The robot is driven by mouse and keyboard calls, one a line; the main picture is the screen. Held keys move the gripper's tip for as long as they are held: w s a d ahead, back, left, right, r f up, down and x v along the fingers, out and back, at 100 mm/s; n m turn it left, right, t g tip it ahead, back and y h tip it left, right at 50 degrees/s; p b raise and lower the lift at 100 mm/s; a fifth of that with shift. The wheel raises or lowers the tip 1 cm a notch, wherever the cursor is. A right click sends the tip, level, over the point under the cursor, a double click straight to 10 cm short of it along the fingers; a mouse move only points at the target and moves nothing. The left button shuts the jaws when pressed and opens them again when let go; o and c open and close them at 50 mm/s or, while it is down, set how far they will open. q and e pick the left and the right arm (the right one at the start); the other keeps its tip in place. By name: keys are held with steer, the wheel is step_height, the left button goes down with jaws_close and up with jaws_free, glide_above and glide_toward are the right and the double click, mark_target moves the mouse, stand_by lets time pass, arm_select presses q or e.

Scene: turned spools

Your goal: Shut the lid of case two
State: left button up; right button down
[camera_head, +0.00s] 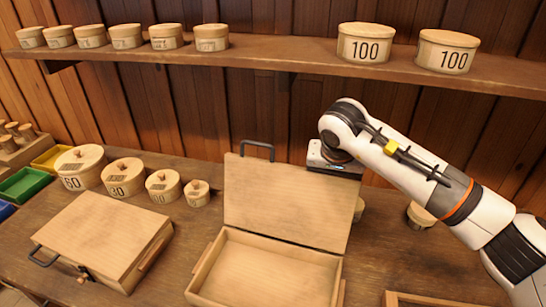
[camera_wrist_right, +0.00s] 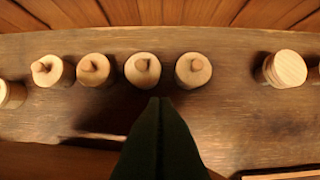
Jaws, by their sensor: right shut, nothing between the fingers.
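An open wooden case (camera_head: 265,275) stands in the middle of the bench. Its lid (camera_head: 290,200) is raised, leaning slightly back, with a dark handle (camera_head: 257,146) on its top edge. The inside of the case looks empty. A second wooden case (camera_head: 103,235) on the left is shut. No number shows on either case. My right arm reaches in from the right to the lid's upper right corner; its fingers are hidden behind the lid in the head view. In the right wrist view my right gripper (camera_wrist_right: 158,103) is shut and empty, above the bench. My left gripper is out of view.
Lidded round boxes (camera_head: 80,167) stand in a row at the back left. Knobbed pots (camera_wrist_right: 143,70) stand behind the lid. A shelf (camera_head: 290,55) with more boxes runs above. Another wooden edge (camera_head: 425,300) shows at bottom right.

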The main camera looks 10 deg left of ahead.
steer(key=shift+s+f, duration=0.2)
steer(key=shift+s, duration=0.4)
steer(key=shift+s+f, duration=0.2)
steer(key=shift+s, duration=0.35)
steer(key=s+b, duration=0.2)
steer(key=s, duration=0.5)
steer(key=shift+a, duration=0.15)
stand_by(0.3)
steer(key=shift+w, duration=0.1)
stand_by(0.4)
steer(key=shift+w+a, duration=0.1)
steer(key=shift+w, duration=0.1)
steer(key=shift+s+r+p, duration=0.1)
steer(key=shift+r+p, duration=0.35)
steer(key=shift+r, duration=0.5)
steer(key=p, duration=0.3)
glide_toward(327, 201)
steer(key=shift+w+a+r, duration=0.1)
steer(key=shift+w+r, duration=0.2)
steer(key=shift+r, duration=0.1)
steer(key=shift+f, duration=0.1)
